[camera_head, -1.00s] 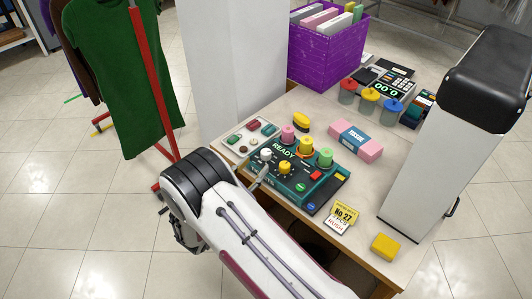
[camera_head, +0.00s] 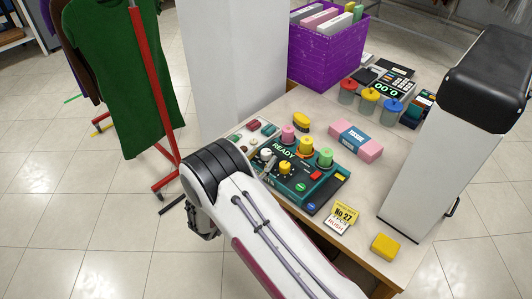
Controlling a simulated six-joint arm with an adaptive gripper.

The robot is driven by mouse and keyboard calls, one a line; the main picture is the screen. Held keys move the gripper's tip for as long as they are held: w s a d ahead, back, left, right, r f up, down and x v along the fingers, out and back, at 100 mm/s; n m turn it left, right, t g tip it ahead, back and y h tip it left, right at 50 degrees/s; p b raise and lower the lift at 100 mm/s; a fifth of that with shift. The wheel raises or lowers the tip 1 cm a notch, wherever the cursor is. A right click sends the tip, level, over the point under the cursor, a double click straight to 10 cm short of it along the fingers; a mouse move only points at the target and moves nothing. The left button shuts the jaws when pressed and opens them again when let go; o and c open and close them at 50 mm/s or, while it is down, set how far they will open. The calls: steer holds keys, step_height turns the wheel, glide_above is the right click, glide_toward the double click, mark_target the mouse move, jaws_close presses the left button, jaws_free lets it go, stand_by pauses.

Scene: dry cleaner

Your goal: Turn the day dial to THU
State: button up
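The dark green control panel (camera_head: 318,191) stands on the counter with a lit READY display (camera_head: 284,151). On it are a white knob (camera_head: 266,154) at the left and a yellow knob (camera_head: 285,168) with a dark base to its right. The day lettering is too small to read, so I cannot tell which knob is the day dial or where it points. Only a small grey tip shows, at the panel's left side near the white knob. I cannot tell whether it touches anything.
Pink, yellow and green spools (camera_head: 306,145) stand along the panel's back. A tissue box (camera_head: 355,141), number tags (camera_head: 343,216) and a yellow block (camera_head: 385,246) lie to the right. Lidded jars (camera_head: 369,99) and a purple crate (camera_head: 325,54) are behind. A tray (camera_head: 236,142) is left.

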mark_target(263, 156)
steer(key=shift+x, duration=1.6)
steer(key=c, duration=1.1)
